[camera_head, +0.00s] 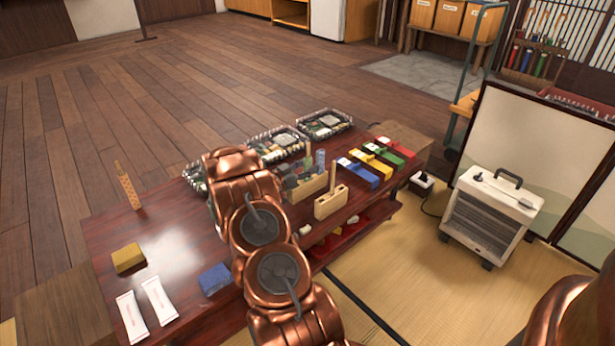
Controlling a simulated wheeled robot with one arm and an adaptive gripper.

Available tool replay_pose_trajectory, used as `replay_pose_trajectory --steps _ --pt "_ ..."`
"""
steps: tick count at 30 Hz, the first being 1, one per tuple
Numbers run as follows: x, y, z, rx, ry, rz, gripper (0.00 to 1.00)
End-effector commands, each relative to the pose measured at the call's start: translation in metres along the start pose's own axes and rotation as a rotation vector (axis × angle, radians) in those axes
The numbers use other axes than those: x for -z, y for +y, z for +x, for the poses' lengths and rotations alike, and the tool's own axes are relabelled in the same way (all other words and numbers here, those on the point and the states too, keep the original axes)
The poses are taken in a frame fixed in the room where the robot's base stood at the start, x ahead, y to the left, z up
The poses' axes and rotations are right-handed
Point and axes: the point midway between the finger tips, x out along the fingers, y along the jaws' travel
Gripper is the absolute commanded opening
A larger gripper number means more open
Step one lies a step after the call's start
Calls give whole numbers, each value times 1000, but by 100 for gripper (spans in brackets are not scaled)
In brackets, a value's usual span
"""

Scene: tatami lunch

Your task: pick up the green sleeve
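Several bright coloured pieces lie in a row at the right end of the dark red low table (185,235). They include a blue one (362,174), a yellow one (372,158) and, at the far end, a piece with green and red parts (396,147). A small green upright shape also shows near the pale wooden holders (331,202). I cannot tell which green thing is the sleeve. My copper arm reaches up over the table's middle, left of the coloured row. My gripper is not visible, and I see nothing held.
Wire-rimmed trays (324,124) stand along the table's far edge. A yellow block (128,257), a blue block (214,279) and white packets (158,299) lie at the left. A white heater (490,215) and folding screen (535,150) stand right. The wooden floor beyond is open.

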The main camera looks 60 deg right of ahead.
Motion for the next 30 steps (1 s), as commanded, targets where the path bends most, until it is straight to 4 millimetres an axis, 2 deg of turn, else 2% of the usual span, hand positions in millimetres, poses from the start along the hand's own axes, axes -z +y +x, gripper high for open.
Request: replay_pose_trajectory --steps 2,12,23,30 --pt "0 0 0 0 0 0 35" --pt "0 0 0 0 0 0 0" --pt "2 0 0 0 0 1 0" --pt "25 -1 -1 0 0 4 0"
